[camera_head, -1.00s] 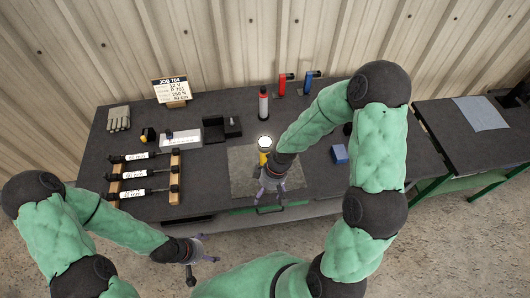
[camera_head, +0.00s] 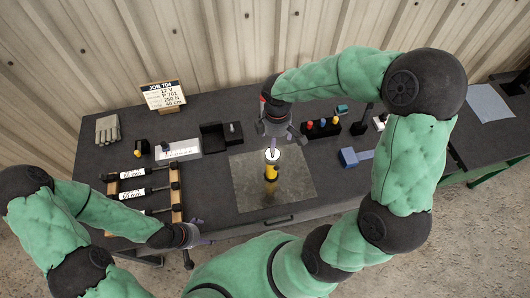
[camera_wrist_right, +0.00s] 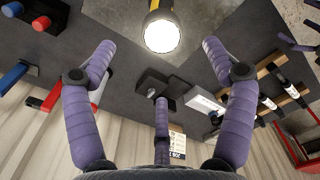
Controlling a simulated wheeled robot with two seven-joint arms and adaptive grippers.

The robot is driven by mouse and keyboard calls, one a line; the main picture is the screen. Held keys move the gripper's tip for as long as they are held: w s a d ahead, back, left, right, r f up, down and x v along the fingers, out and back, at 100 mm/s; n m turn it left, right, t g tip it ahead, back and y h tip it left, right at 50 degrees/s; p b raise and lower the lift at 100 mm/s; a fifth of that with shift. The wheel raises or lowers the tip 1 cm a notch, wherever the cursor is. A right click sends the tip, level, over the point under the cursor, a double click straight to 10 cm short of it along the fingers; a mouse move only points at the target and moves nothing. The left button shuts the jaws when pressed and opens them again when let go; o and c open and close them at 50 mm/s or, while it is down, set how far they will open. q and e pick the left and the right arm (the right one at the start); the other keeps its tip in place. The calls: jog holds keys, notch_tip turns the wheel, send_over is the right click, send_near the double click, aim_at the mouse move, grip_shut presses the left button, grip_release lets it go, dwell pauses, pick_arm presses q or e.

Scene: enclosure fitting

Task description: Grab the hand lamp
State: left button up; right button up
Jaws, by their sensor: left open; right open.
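The hand lamp (camera_head: 271,173) has a yellow and black body and a bright round lens. It is on the grey mat (camera_head: 245,190) in the middle of the bench. In the right wrist view its lit lens (camera_wrist_right: 161,34) is at the top centre, beyond the spread fingers. My right gripper (camera_head: 277,140) is open and empty, just behind the lamp on its wall side; one finger overlaps the lens edge in the head view, and contact cannot be told. My left gripper (camera_head: 198,236) is open and empty at the bench's front edge, left of the mat.
A rack with labelled tubes (camera_head: 145,191) stands on the left. Behind it are a white box (camera_head: 178,151), a black tray (camera_head: 213,139), gloves (camera_head: 107,129) and a job sign (camera_head: 163,96). A holder with coloured handles (camera_head: 322,125) and a blue block (camera_head: 348,157) are on the right.

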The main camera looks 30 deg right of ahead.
jog(key=shift+w+f, duration=0.15)
jog(key=shift+f, duration=0.05)
send_near(272, 166)
jog(key=shift+w+d+f, duration=0.25)
jog(key=shift+w+d, duration=0.5)
jog(key=shift+d, duration=0.05)
jog(key=shift+w+a+f+b, duration=0.15)
jog(key=shift+f+b, duration=0.05)
jog(key=shift+f, duration=1.25)
jog(key=shift+w+a+f+b, duration=0.1)
jog(key=shift+f+b, duration=0.1)
jog(key=shift+f, duration=1.25)
grip_shut()
